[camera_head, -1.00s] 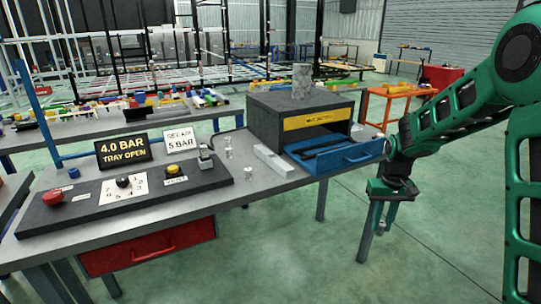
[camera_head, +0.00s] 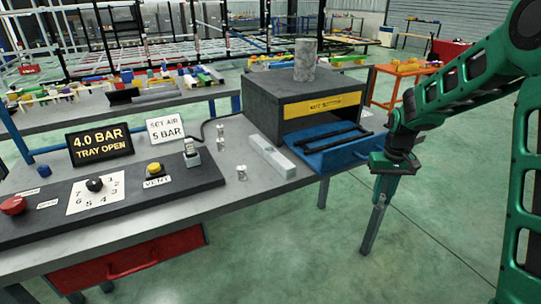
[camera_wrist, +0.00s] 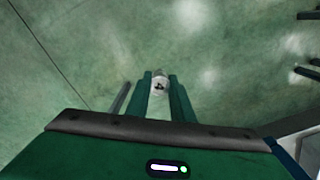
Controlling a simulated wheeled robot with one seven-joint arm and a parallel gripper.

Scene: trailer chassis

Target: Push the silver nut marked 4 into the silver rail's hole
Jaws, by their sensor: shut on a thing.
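My gripper (camera_head: 383,192) hangs over the floor, right of the bench and in front of the open blue tray. In the wrist view, its two green fingers (camera_wrist: 160,84) are shut on a small round silver nut (camera_wrist: 159,82) with a dark mark on its face. I cannot read the mark as a 4. A pale silver bar (camera_head: 294,157), possibly the silver rail, lies on the bench left of the tray.
Small silver pieces (camera_head: 242,172) stand on the bench. A dark control panel (camera_head: 130,195) has buttons and a dial; a sign (camera_head: 99,146) reads 4.0 BAR TRAY OPEN. The dark box (camera_head: 305,103) has its blue tray (camera_head: 332,154) pulled out. Open floor lies to the right.

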